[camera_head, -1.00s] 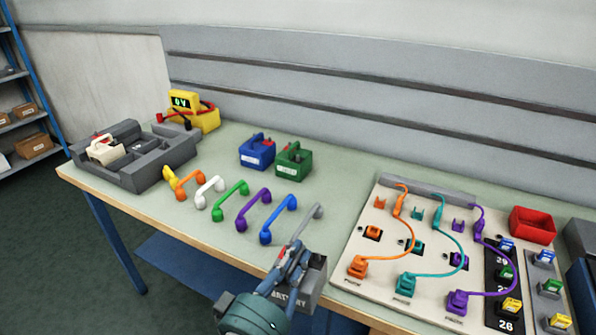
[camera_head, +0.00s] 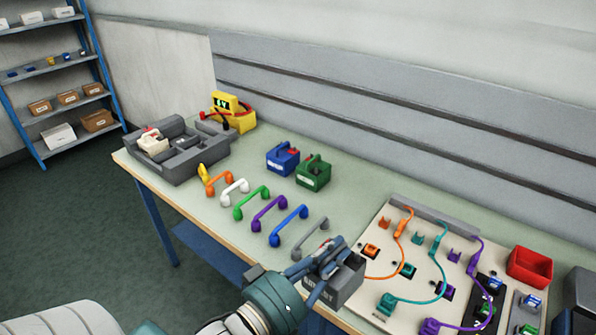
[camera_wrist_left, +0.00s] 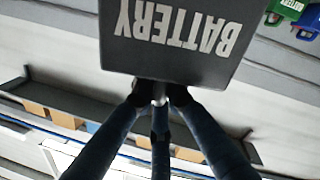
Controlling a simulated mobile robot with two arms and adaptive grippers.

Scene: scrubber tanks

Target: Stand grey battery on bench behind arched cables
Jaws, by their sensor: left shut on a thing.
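My left gripper (camera_head: 328,262) is shut on the handle of the grey battery (camera_head: 345,284). They are near the bench's front edge, right of the arched cables and overlapping the board's left corner in the head view. In the left wrist view the battery's dark grey face (camera_wrist_left: 178,45) shows white "BATTERY" lettering upside down, with the gripper fingers (camera_wrist_left: 159,96) at its handle. The arched cables (camera_head: 268,212) stand in a row from yellow to grey on the bench (camera_head: 235,165). My right gripper is not in view.
A blue battery (camera_head: 283,161) and a green battery (camera_head: 314,175) stand behind the arches. Bare bench lies right of the green one. A grey tray (camera_head: 190,165) and yellow meter (camera_head: 235,118) are at left; a cable board (camera_head: 415,235) and red bin (camera_head: 529,268) at right.

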